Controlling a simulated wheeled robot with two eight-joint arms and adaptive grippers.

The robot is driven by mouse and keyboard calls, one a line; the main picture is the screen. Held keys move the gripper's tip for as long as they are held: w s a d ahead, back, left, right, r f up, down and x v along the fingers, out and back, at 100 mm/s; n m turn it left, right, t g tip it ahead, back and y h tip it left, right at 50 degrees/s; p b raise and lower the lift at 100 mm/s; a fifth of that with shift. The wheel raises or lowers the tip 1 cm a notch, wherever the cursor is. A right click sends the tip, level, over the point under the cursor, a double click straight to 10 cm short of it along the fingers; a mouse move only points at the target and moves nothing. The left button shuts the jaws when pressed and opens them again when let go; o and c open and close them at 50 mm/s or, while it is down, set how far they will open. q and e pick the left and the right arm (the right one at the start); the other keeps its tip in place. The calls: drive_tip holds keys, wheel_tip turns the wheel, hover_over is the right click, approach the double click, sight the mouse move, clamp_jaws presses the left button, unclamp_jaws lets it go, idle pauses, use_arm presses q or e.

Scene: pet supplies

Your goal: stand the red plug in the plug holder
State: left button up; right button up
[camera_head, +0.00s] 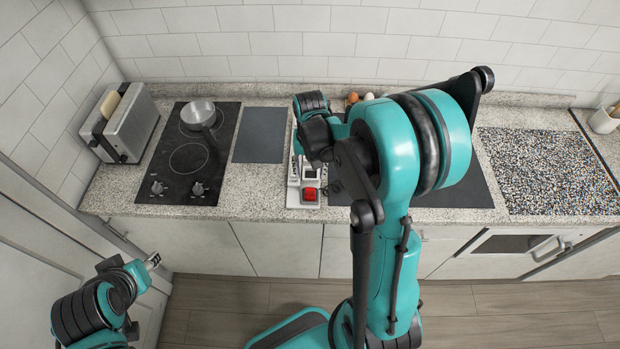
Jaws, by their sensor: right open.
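A red block-like piece (310,194), which looks like the red plug, shows at the front edge of the counter. It lies on or in a white base (293,198), perhaps the plug holder; I cannot tell which. My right gripper (303,172) is open, just behind the red piece in the picture. My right arm hides much of it, and I cannot tell whether it touches anything. My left gripper (153,261) is low at the left, in front of the cabinets and away from the counter objects; its jaw opening is too small to judge.
A toaster (126,125) and a black cooktop (188,155) with a metal pan (198,113) are at the left. A dark mat (260,135) lies beside the cooktop. Eggs (352,97) are at the back. A speckled panel (548,170) is at the right, with a white cup (603,121) beyond.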

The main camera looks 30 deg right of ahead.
drive_tip(key=s+a+r+n+t, duration=0.6)
drive_tip(key=s+a+r+t, duration=0.1)
drive_tip(key=s+a+r, duration=0.3)
drive_tip(key=shift+s+a+r, duration=0.3)
drive_tip(key=shift+s+r, duration=0.2)
drive_tip(key=shift+r, duration=0.9)
